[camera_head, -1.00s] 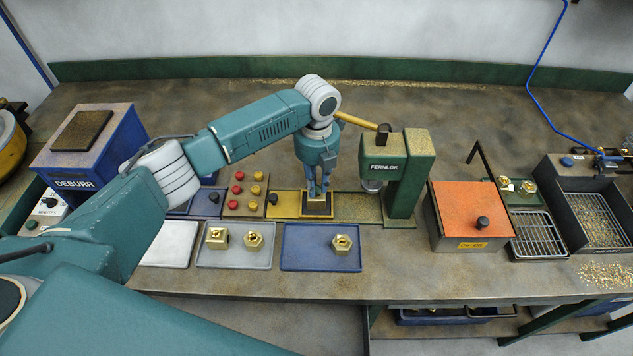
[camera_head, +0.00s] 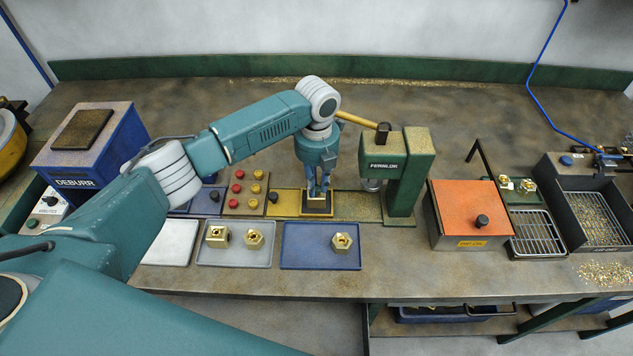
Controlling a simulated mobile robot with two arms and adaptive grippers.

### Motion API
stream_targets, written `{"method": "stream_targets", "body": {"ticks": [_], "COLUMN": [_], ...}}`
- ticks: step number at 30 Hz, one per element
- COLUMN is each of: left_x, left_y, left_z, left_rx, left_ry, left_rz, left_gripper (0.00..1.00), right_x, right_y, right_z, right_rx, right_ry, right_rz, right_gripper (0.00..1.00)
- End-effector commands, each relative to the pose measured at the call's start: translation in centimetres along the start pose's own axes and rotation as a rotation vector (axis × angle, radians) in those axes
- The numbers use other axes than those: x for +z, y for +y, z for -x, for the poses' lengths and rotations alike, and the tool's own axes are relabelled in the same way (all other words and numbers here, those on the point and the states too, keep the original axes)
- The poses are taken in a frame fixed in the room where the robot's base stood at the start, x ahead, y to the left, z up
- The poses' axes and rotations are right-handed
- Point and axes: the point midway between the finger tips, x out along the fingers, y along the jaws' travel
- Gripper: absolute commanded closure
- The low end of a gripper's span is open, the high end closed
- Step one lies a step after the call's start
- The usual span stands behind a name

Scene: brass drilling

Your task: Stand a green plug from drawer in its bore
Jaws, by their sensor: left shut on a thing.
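My left gripper (camera_head: 319,189) points straight down at the black-and-gold fixture (camera_head: 317,212) beside the press. Its fingers are closed around a small gold-coloured piece at the fixture, mostly hidden by the fingers. I cannot tell whether the piece touches the fixture floor. No green plug and no open drawer can be made out. A brown board (camera_head: 246,204) left of the fixture carries red and yellow plugs in rows. My right gripper is not in view.
The green FERNLOK press (camera_head: 410,170) stands close right of the gripper. In front, a grey tray (camera_head: 235,262) holds two brass parts and a blue tray (camera_head: 300,262) holds one. An orange-lidded box (camera_head: 467,205) stands at right. The back of the bench is clear.

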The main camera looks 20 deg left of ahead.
Motion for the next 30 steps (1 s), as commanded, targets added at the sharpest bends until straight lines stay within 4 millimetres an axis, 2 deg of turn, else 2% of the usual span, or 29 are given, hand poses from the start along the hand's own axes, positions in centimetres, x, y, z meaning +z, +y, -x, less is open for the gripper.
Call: {"method": "stream_targets", "body": {"ticks": [8, 9, 12, 18, 19, 21, 22, 30], "left_x": [0.02, 0.02, 0.02, 0.03, 0.03, 0.03, 0.03, 0.03], "left_y": [0.00, 0.00, 0.00, 0.01, 0.01, 0.01, 0.01, 0.01], "left_z": [0.00, 0.00, 0.01, 0.02, 0.02, 0.02, 0.02, 0.05], "left_rx": [0.000, 0.000, 0.000, 0.000, 0.000, 0.000, 0.000, 0.000], "left_ry": [0.000, 0.000, 0.000, -0.001, -0.001, -0.001, -0.001, -0.001], "left_rz": [0.000, 0.000, 0.000, 0.000, 0.000, 0.000, 0.000, 0.000], "left_gripper": [0.92, 0.80, 0.60, 0.60, 0.58, 0.44, 0.41, 0.41], "right_x": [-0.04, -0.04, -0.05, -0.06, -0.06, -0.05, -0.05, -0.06], "right_y": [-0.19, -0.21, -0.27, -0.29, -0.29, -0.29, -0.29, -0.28], "right_z": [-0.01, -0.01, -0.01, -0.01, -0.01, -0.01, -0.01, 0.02], "right_rx": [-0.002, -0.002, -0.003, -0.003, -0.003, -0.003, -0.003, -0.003], "right_ry": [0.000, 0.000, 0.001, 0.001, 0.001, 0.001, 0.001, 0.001], "right_rz": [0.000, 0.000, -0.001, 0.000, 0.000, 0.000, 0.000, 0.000], "right_gripper": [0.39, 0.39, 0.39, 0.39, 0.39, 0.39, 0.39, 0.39]}}
